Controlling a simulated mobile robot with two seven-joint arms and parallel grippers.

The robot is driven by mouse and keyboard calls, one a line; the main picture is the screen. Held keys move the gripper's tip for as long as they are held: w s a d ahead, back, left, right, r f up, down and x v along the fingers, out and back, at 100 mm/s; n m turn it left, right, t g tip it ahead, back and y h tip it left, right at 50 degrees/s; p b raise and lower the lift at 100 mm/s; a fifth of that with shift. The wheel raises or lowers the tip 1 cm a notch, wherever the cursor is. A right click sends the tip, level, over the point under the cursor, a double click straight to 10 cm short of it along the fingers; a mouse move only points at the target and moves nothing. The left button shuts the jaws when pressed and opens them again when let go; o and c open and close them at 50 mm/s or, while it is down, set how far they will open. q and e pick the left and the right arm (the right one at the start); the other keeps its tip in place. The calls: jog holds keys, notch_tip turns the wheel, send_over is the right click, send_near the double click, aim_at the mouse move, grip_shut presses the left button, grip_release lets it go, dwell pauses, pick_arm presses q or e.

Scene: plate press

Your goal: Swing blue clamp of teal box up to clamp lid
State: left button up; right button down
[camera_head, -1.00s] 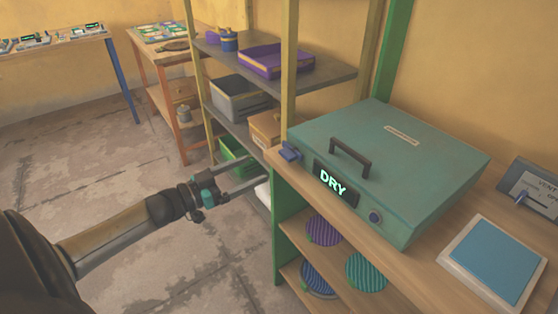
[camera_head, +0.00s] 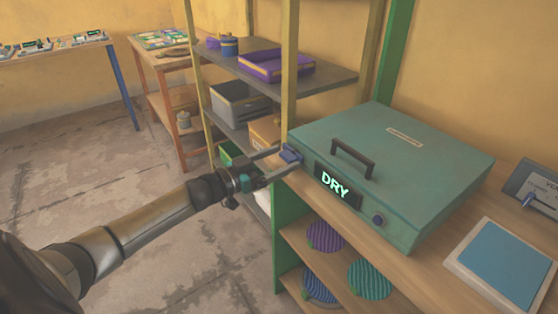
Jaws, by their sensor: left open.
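The teal box (camera_head: 395,160) sits on the wooden bench with its lid down. A dark handle (camera_head: 352,158) is on its lid and a display reading DRY (camera_head: 337,186) is on its front. The blue clamp (camera_head: 290,155) sticks out at the box's front left corner. My left gripper (camera_head: 281,162) is open, its two fingers pointing right with their tips at the clamp. I cannot tell whether they touch it. My right gripper is not in view.
Right of the box lie a blue-topped pad (camera_head: 504,262) and a grey panel with a blue lever (camera_head: 532,192). A shelf unit with a purple tray (camera_head: 276,66) stands behind the gripper. Ribbed discs (camera_head: 370,279) lie on shelves under the bench.

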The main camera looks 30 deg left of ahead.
pick_arm(q)
jog(key=c, duration=1.4)
